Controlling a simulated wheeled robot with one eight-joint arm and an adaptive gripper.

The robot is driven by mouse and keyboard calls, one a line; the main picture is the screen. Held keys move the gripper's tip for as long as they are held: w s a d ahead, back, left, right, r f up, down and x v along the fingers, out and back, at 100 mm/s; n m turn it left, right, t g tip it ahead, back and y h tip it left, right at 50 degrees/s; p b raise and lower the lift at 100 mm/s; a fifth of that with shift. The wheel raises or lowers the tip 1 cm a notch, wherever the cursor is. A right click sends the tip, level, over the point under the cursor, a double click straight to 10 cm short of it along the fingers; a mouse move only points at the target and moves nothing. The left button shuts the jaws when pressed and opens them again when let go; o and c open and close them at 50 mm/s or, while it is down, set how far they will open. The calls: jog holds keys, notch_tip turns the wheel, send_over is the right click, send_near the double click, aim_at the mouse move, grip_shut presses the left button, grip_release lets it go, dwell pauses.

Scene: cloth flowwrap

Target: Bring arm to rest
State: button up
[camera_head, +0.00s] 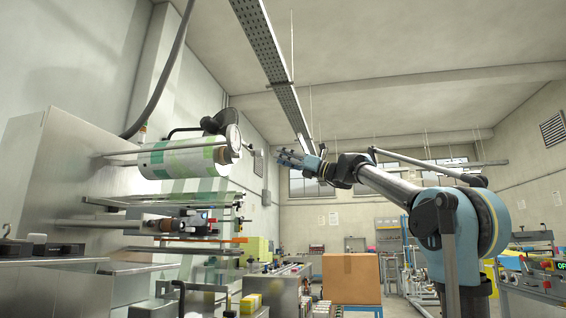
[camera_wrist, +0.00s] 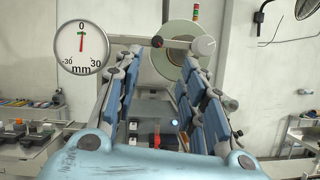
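My gripper (camera_head: 288,158) is at the end of my arm, which is raised and reaches toward the left in the head view. In the wrist view my gripper's two blue-padded fingers (camera_wrist: 165,75) stand well apart with nothing between them. Beyond them is the wrapping machine with its film roll (camera_wrist: 167,52). The film roll also shows in the head view (camera_head: 190,158), left of my gripper and apart from it.
The wrapping machine's grey cabinet (camera_head: 70,180) stands at the left. A cardboard box (camera_head: 351,279) stands on a blue stand in the middle. A control bench (camera_head: 535,275) is at the right. A round gauge (camera_wrist: 81,45) and a wall fan (camera_wrist: 302,10) show in the wrist view.

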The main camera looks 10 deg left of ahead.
jog(key=s+d+f+n+h, duration=0.3)
jog(key=s+f+n, duration=0.1)
jog(key=f, duration=1)
jog(key=s+d+f+n+g+h, duration=0.1)
jog(key=s+d+f+n+h, duration=0.25)
jog(key=f, duration=1.05)
jog(key=s+d+f+n+h, duration=0.3)
jog(key=s+f+n+h, duration=0.15)
jog(key=f, duration=0.95)
jog(key=s+d+f+n+h, duration=0.3)
jog(key=s+d+f, duration=0.3)
jog(key=f, duration=0.8)
jog(key=s+d+f+n+h, duration=0.3)
jog(key=s+d+f, duration=0.3)
jog(key=d+f, duration=0.4)
jog(key=s+d+f+n+h, duration=0.3)
jog(key=d+f, duration=0.6)
jog(key=f, duration=0.9)
jog(key=s+h, duration=0.2)
jog(key=s, duration=0.1)
jog(key=shift+w+f, duration=0.25)
jog(key=shift+w, duration=0.25)
